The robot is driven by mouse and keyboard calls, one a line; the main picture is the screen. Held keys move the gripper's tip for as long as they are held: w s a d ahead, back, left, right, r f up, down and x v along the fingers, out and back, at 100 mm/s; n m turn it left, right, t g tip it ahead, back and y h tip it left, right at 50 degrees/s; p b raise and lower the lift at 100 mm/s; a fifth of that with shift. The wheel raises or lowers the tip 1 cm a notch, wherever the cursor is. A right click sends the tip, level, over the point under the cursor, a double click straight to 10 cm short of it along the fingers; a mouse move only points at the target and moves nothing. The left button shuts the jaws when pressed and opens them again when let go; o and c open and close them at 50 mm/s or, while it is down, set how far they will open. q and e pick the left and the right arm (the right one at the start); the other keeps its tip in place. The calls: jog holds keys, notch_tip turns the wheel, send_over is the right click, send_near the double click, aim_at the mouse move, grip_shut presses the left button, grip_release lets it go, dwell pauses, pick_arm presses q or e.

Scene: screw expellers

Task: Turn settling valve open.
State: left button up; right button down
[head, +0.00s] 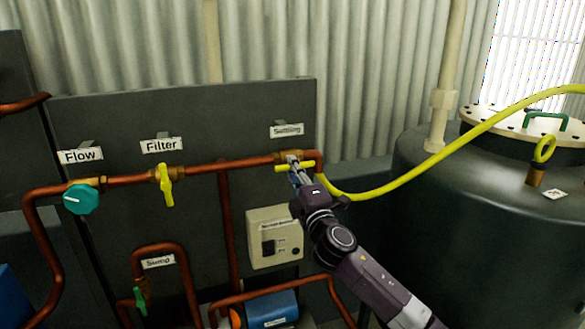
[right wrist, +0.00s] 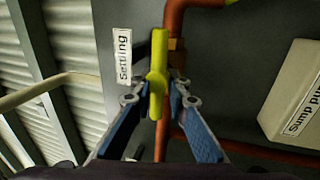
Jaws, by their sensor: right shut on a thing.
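The settling valve's yellow handle (head: 281,169) sits at the right end of the copper pipe, below the "Settling" label (head: 287,130). It lies roughly level, about in line with the pipe. My right gripper (head: 296,168) reaches up to it from the lower right and covers part of the valve. In the right wrist view the yellow handle (right wrist: 158,78) stands between the two fingertips of my right gripper (right wrist: 160,96), which is shut on its middle. The "Settling" label (right wrist: 123,56) is beside it. My left gripper is not in view.
The yellow filter handle (head: 166,186) and teal flow knob (head: 81,199) are left on the same pipe. A switch box (head: 273,238) is below the valve. A yellow hose (head: 400,174) runs from near the valve toward a dark tank (head: 480,215) at right.

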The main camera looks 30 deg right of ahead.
jog(key=shift+r, duration=0.15)
jog(key=c, duration=2.2)
grip_release()
jog(key=v, duration=1.2)
